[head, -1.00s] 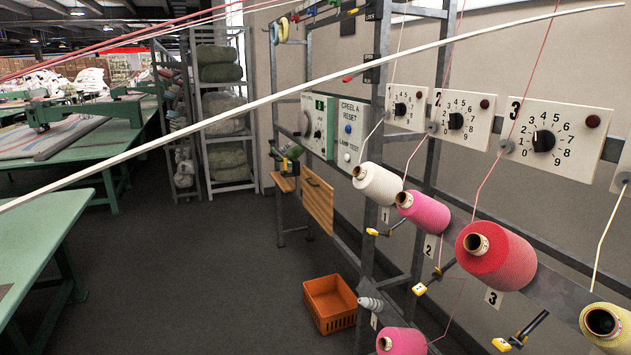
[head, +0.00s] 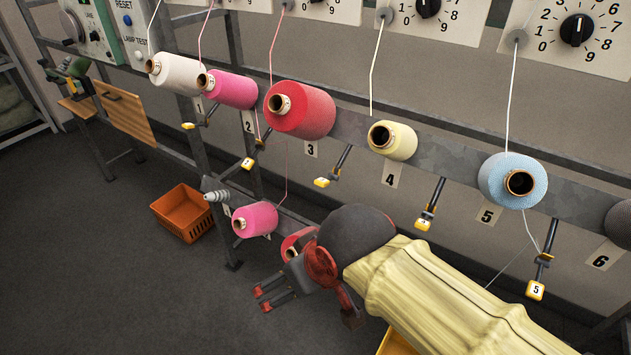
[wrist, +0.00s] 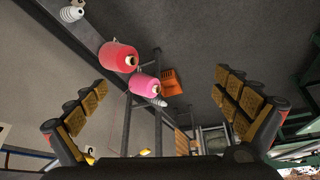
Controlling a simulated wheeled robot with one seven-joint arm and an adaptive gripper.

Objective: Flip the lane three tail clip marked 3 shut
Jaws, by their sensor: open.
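The lane three tail clip (head: 322,182) is a dark lever with a yellow tab, angled out below the red cone (head: 300,110) and the plate marked 3 (head: 311,149). The mark on its tab is too small to read, and I cannot tell its latch state. My gripper (head: 266,297) is low in front of the creel, below and left of this clip, apart from it. In the wrist view my gripper (wrist: 165,108) is wide open with nothing between its fingers. Small yellow tabs show low in that view; I cannot tell which lanes they belong to.
Similar clips hang at lane two (head: 248,163), lane four (head: 424,224) and lane five (head: 535,290). Lower pink (head: 255,219) and red cones sit near my gripper. An orange crate (head: 183,212) stands on the floor at left. Floor left of my gripper is clear.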

